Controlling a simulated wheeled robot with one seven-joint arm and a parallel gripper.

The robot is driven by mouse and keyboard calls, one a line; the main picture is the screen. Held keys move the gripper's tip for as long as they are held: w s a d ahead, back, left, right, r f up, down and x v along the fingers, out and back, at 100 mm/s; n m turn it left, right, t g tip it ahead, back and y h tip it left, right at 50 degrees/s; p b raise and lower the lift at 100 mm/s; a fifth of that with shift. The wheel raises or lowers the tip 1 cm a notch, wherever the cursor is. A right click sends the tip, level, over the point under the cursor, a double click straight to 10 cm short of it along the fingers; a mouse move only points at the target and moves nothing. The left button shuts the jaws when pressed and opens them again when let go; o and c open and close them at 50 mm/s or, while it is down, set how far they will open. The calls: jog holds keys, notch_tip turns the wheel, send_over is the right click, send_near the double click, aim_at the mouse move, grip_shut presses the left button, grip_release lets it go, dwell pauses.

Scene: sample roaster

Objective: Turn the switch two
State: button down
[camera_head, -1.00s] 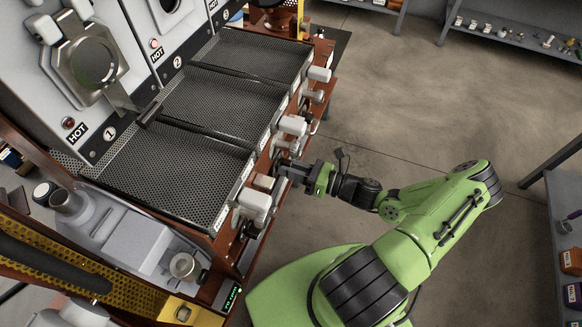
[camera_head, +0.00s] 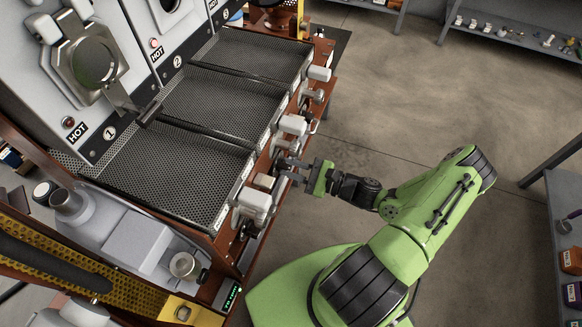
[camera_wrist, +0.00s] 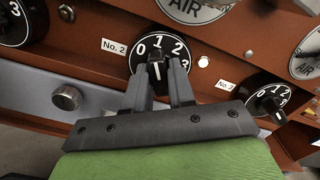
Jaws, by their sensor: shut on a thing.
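The black dial (camera_wrist: 150,60) beside a "No. 2" label (camera_wrist: 115,47) sits at the upper middle of the wrist view, with white numerals 0 to 3. The fingers hide the lower part of the dial. In the head view my gripper (camera_head: 280,168) reaches the front panel of the roaster (camera_head: 262,160) from the right; the dial cannot be made out there.
AIR gauges (camera_wrist: 195,8) are above. White handles (camera_head: 254,199) and (camera_head: 293,125) jut from the roaster's front near my gripper. Open floor (camera_head: 400,110) lies to the right.

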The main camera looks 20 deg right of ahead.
jog(key=n+b, duration=0.1)
jog(key=n, duration=0.6)
dwell(0.5)
jog(key=c, duration=1)
grip_release()
jog(key=shift+c, duration=0.2)
jog(key=shift+s, duration=0.1)
jog(key=v, duration=1.5)
jog(key=shift+s+d, duration=0.25)
